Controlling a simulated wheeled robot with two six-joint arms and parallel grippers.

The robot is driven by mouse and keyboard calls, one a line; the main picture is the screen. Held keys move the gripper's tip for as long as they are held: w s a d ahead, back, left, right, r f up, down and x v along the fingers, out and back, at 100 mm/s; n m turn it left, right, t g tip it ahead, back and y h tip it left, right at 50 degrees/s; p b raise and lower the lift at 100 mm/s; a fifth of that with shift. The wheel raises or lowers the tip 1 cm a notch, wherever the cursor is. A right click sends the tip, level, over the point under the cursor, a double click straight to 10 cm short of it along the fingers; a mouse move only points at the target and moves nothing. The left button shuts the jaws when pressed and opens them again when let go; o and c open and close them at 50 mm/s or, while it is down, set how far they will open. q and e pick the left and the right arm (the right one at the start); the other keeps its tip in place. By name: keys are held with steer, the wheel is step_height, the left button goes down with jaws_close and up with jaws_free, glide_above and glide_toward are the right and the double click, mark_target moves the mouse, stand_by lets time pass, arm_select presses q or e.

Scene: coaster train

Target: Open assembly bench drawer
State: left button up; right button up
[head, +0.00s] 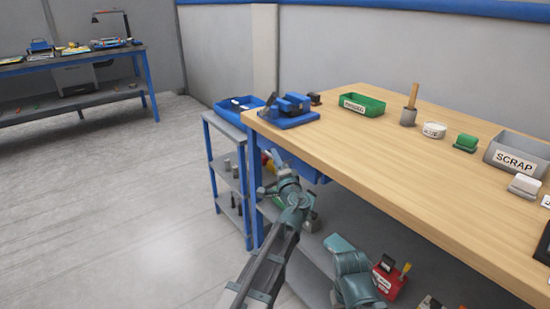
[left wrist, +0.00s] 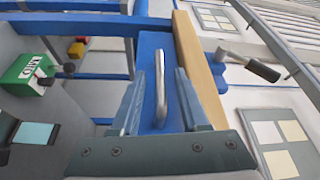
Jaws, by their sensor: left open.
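The assembly bench (head: 400,150) has a wooden top and blue frame. Its blue drawer (head: 308,170) sits under the top at the left end, partly hidden by my left gripper (head: 268,178). In the left wrist view, the blue drawer front (left wrist: 149,45) carries a silver bar handle (left wrist: 161,100). My left gripper (left wrist: 160,72) is open, with one finger on each side of the handle. I cannot tell whether either finger touches it. How far the drawer stands out is unclear. My right gripper is not in view.
A blue vise (head: 289,110), green bin (head: 362,103) and grey SCRAP bin (head: 518,152) stand on the bench. A small blue-framed shelf (head: 228,170) is close at its left. A red box (head: 388,281) is on the lower shelf. Open floor (head: 110,210) lies left.

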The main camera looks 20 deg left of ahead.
arm_select(q)
steer(key=shift+x, duration=0.9)
jaws_close()
stand_by(0.9)
